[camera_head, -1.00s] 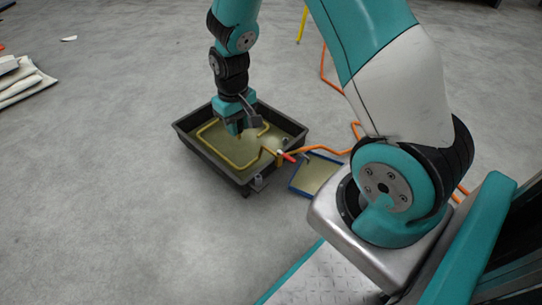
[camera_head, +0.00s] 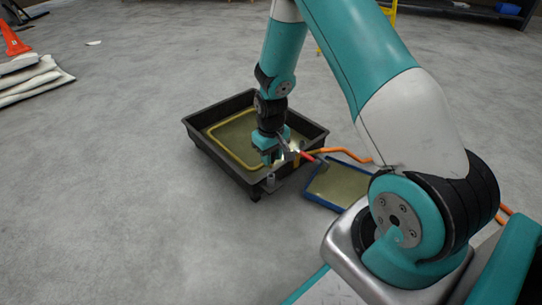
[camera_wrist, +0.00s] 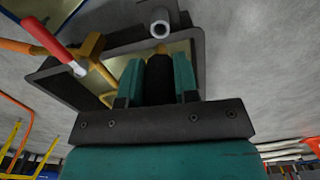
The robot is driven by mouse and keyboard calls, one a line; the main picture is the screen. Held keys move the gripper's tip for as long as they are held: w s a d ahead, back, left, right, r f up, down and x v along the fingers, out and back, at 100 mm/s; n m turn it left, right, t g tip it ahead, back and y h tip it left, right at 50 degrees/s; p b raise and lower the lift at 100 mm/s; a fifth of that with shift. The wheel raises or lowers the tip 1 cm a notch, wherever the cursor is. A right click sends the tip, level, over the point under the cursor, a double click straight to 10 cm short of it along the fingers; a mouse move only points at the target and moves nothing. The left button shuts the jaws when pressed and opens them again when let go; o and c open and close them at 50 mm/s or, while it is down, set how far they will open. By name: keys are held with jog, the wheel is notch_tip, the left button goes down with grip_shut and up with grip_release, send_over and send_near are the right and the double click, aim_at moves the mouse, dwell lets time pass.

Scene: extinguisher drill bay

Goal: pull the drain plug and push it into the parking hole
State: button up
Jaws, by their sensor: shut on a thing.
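My gripper (camera_head: 268,157) is over the near edge of the black tray (camera_head: 222,167). In the wrist view its two teal fingers (camera_wrist: 158,68) are shut on a black plug (camera_wrist: 160,82). The plug is largely hidden between the fingers, and it is too small to make out in the head view. A grey tube with an open round hole, the parking hole (camera_wrist: 160,24), is just beyond the fingertips. In the head view this grey tube (camera_head: 270,183) stands on a bracket at the tray's near side, just below my gripper. The plug and the hole look apart.
A red-handled valve (camera_head: 308,156) on a brass fitting sits close to the right of my gripper. An orange hose (camera_head: 348,154) runs right from there. A blue-rimmed shallow pan (camera_head: 338,188) lies right of the tray. Folded pale cloths (camera_head: 32,80) lie far left; the floor between is clear.

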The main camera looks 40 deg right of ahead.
jog(key=shift+f+b, duration=0.55)
jog(key=shift+f, duration=0.25)
jog(key=shift+s+f+p, duration=0.1)
jog(key=shift+f+p, duration=0.1)
jog(key=shift+p, duration=0.4)
jog(key=shift+f, duration=0.2)
dwell(0.7)
jog(key=shift+f+b, duration=0.6)
jog(key=shift+f, duration=0.45)
jog(key=shift+f, duration=0.75)
dwell(1.1)
jog(key=o, duration=1)
